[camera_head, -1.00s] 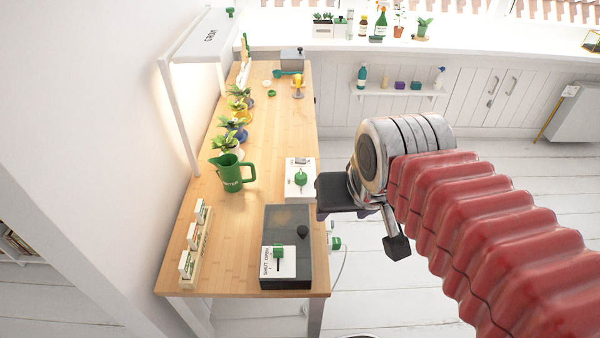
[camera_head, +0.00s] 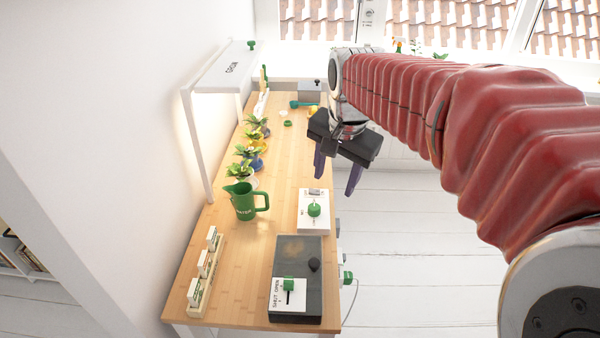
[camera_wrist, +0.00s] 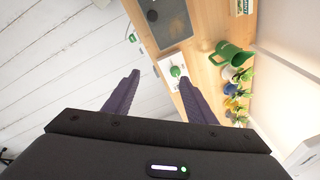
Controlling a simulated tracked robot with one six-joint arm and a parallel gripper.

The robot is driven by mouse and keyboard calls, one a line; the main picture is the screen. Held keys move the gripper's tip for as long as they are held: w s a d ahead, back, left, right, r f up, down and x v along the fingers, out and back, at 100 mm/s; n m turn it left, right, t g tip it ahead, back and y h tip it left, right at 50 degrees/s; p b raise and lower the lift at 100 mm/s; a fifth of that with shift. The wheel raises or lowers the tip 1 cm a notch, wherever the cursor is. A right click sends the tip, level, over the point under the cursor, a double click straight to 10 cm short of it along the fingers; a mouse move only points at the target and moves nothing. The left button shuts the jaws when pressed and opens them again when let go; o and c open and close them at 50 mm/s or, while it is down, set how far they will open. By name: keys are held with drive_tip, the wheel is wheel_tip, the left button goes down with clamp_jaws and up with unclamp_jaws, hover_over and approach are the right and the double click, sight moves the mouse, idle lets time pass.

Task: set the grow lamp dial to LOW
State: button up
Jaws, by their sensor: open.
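A white control box (camera_head: 313,222) with a green dial (camera_head: 314,210) sits near the right edge of the wooden desk; its markings are too small to read. The dial also shows in the wrist view (camera_wrist: 175,71). The lit grow lamp (camera_head: 225,68) stands along the wall, with a green knob (camera_head: 251,45) on top. My gripper (camera_head: 336,180) is open and empty, beyond the box and above the desk's right edge, its purple fingers pointing down. In the wrist view, the box lies beyond the fingertips (camera_wrist: 158,77), apart from them.
A green pitcher (camera_head: 245,203) and several potted plants (camera_head: 256,150) stand left of the box. A dark box (camera_head: 312,250) with a green SHUT/OPEN slider (camera_head: 289,284) sits at the near end. A label rack (camera_head: 197,290) is at the left edge.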

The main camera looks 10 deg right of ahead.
drive_tip(key=w+f+m+g, duration=0.2)
drive_tip(key=w+f+m, duration=0.3)
drive_tip(key=w, duration=0.7)
drive_tip(key=m+g, duration=0.1)
drive_tip(key=m, duration=0.3)
hover_over(314, 206)
wheel_tip(314, 206, down, 8)
wheel_tip(314, 206, down, 14)
drive_tip(key=shift+r, duration=0.1)
drive_tip(key=shift+c, duration=0.5)
drive_tip(key=shift+a, duration=0.1)
drive_tip(key=c, duration=0.9)
drive_tip(key=shift+c, duration=0.2)
